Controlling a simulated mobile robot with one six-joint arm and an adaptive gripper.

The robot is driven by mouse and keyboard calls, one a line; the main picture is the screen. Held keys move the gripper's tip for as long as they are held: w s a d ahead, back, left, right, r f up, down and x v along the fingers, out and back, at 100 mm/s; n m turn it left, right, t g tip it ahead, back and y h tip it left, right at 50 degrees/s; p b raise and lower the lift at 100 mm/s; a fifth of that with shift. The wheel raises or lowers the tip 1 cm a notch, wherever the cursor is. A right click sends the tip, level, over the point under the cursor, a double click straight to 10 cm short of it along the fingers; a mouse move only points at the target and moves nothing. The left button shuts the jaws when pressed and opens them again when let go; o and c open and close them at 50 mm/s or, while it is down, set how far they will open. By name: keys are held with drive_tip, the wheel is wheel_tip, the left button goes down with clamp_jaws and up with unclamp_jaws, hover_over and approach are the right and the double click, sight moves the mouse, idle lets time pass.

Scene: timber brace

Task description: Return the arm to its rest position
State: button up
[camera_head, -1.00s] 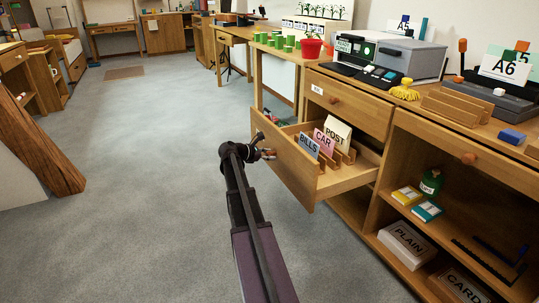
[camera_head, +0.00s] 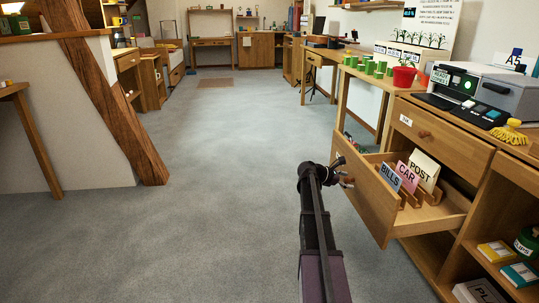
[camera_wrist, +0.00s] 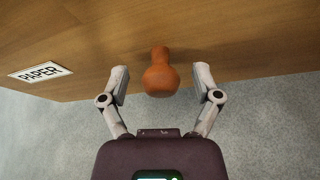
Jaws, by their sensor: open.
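My arm reaches forward, and my gripper (camera_head: 346,180) is at the front of the open lower drawer (camera_head: 365,192). In the wrist view, my gripper (camera_wrist: 161,76) is open, with one finger on each side of the drawer's round orange-brown knob (camera_wrist: 159,76). Gaps show between both fingers and the knob. The wooden drawer front carries a PAPER label (camera_wrist: 40,72). The knob is mostly hidden behind my gripper in the head view.
The pulled-out drawer holds BILLS (camera_head: 390,177), CAR (camera_head: 407,177) and POST (camera_head: 424,170) cards. A closed drawer (camera_head: 440,135) is above it. A timber brace (camera_head: 110,100) leans at left. The grey floor (camera_head: 215,180) is clear between.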

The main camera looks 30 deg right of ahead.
drive_tip(key=a+r+m+t+y+p, duration=0.25)
drive_tip(key=a+p, duration=0.35)
drive_tip(key=a, duration=1)
drive_tip(key=a+r+m+t+y+p, duration=0.1)
drive_tip(key=a+m+y+p, duration=0.4)
drive_tip(key=a, duration=1)
drive_tip(key=s+a+r+m+y+p, duration=0.1)
drive_tip(key=s+a+r+y+p, duration=0.15)
drive_tip(key=a, duration=0.65)
drive_tip(key=s+a+r+m+y+p, duration=0.15)
drive_tip(key=s+a+p, duration=0.25)
drive_tip(key=a, duration=0.5)
drive_tip(key=s+a+r+m+y+p, duration=0.1)
drive_tip(key=s+a+r+y+p, duration=0.2)
drive_tip(key=a, duration=0.7)
wheel_tip(320, 180, up, 36)
drive_tip(key=h+p, duration=0.1)
drive_tip(key=p, duration=3.7)
drive_tip(key=shift+w+d+r, duration=0.25)
drive_tip(key=shift+t+h, duration=0.25)
